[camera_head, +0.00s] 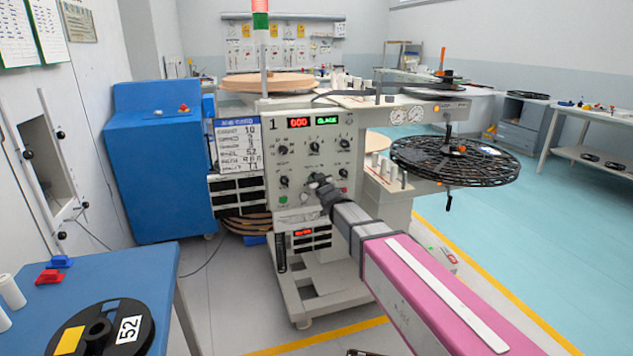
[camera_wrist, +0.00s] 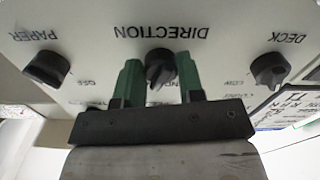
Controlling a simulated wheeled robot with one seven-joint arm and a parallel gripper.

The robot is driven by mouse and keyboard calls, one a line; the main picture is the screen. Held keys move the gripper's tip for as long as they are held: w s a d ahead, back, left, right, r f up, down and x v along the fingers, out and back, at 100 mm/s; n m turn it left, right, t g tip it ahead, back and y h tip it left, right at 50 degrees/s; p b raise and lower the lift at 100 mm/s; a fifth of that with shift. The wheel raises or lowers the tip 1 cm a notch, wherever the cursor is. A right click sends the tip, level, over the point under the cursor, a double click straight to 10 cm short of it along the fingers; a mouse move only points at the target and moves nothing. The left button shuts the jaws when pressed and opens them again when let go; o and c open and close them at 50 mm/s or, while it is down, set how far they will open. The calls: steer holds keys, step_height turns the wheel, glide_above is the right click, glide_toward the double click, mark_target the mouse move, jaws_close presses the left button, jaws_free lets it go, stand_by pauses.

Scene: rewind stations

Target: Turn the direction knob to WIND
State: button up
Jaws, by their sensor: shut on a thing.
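The direction knob (camera_wrist: 160,68) is a dark knob under the upside-down word DIRECTION in the wrist view. My gripper (camera_wrist: 159,80) has its two green fingers on either side of it and is shut on it. The knob's position labels are mostly hidden by my fingers, so I cannot tell which setting it points to. In the head view my gripper (camera_head: 318,184) meets the front of the grey control panel (camera_head: 258,133), and it hides the direction knob there.
The paper knob (camera_wrist: 47,68) and deck knob (camera_wrist: 269,71) flank the direction knob. A black reel (camera_head: 455,160) juts out at the machine's right. A blue cabinet (camera_head: 155,165) stands left. A blue table (camera_head: 115,280) with a reel marked 52 (camera_head: 100,330) is at front left.

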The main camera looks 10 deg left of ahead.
steer(key=n, duration=1)
steer(key=shift+d+r, duration=0.1)
steer(key=shift+n, duration=0.4)
steer(key=o, duration=0.9)
steer(key=v, duration=1)
steer(key=shift+s+d, duration=0.25)
steer(key=shift+d, duration=0.05)
